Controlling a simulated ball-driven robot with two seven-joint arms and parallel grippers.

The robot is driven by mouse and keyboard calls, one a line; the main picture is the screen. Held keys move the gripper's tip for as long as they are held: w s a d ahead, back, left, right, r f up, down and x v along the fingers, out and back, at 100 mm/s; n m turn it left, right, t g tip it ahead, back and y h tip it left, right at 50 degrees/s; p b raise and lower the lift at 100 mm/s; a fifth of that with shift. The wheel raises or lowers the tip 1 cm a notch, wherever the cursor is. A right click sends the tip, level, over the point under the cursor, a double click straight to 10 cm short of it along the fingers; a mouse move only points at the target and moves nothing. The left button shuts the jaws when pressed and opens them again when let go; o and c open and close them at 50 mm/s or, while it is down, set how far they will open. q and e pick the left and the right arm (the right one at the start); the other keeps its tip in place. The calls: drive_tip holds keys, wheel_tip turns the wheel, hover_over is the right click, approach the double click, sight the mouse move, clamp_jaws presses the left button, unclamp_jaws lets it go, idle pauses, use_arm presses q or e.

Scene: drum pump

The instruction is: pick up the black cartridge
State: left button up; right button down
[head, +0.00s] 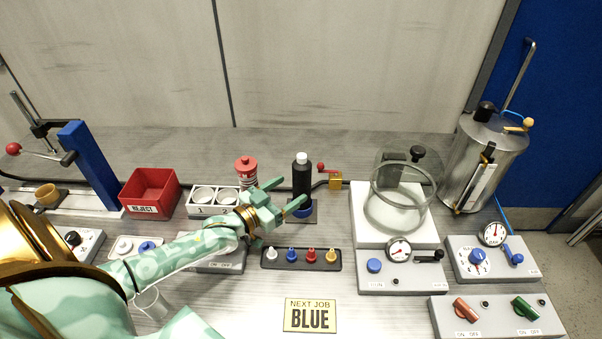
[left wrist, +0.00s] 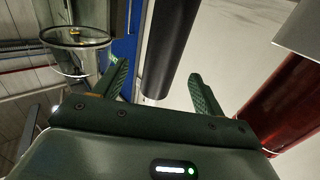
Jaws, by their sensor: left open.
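The black cartridge (head: 302,176) stands upright in a small dark holder with a blue ring at its base, near the middle of the bench in the head view. My left gripper (head: 290,193) is open, its fingers pointing right toward the cartridge's lower part. In the left wrist view, the dark cylinder of the cartridge (left wrist: 170,45) appears between and beyond the two spread fingers of my left gripper (left wrist: 159,72). No contact is clear, and nothing is held. My right gripper is in neither view.
A small brass valve (head: 335,181) and a glass jar (head: 395,207) are right. A nozzle tray (head: 300,267) lies in front.

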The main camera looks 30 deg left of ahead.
sight(307, 175)
use_arm(q)
drive_tip(key=shift+w+a, duration=0.1)
drive_tip(key=shift+w, duration=0.2)
drive_tip(key=x, duration=0.3)
drive_tip(key=b+x, duration=0.1)
drive_tip(key=x, duration=0.3)
drive_tip(key=shift+w+r, duration=0.15)
drive_tip(key=shift+r, duration=0.15)
drive_tip(key=c, duration=1.2)
